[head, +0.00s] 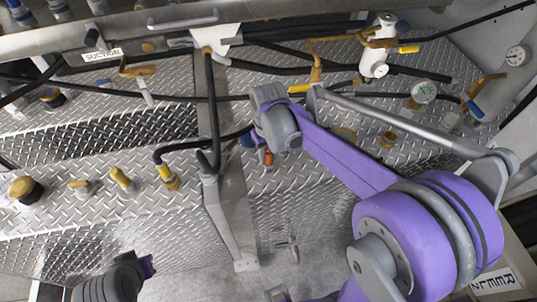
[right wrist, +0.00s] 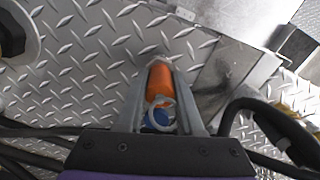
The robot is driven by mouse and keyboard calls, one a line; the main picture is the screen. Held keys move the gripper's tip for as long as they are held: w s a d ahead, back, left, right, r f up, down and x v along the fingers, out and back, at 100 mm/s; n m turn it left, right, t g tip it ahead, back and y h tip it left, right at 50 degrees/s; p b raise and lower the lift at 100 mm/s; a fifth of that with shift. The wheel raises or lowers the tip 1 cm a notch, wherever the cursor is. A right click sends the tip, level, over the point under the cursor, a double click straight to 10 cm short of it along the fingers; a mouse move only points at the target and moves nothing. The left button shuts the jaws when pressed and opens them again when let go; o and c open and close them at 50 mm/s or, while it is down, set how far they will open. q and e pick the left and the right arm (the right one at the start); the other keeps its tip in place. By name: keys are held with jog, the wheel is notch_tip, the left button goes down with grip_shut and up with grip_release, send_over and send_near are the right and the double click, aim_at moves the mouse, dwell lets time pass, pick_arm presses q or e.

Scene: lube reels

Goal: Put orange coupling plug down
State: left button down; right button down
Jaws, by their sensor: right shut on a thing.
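The orange coupling plug (right wrist: 160,80) is between the two grey fingers of my right gripper (right wrist: 157,85) in the right wrist view. The fingers are shut on its sides. A blue part and a pale ring show at the plug's near end. Its far end points at the diamond-plate surface (right wrist: 85,75); I cannot tell whether it touches. In the head view a small orange bit of the plug (head: 268,159) shows below my right wrist, which hides most of the gripper. Of my left arm only a grey and purple part shows at the lower left; its fingers are not visible.
A grey upright post (head: 228,215) stands just left of the plug. A black hose (head: 211,105) runs down to it. Yellow-handled valves (head: 122,179) stand on the plate at left. Bare plate lies around the plug.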

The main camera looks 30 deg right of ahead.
jog(key=shift+f, duration=0.1)
jog(key=shift+f, duration=0.2)
jog(key=c, duration=0.5)
grip_release()
jog(key=shift+r, duration=0.1)
jog(key=shift+c, duration=0.2)
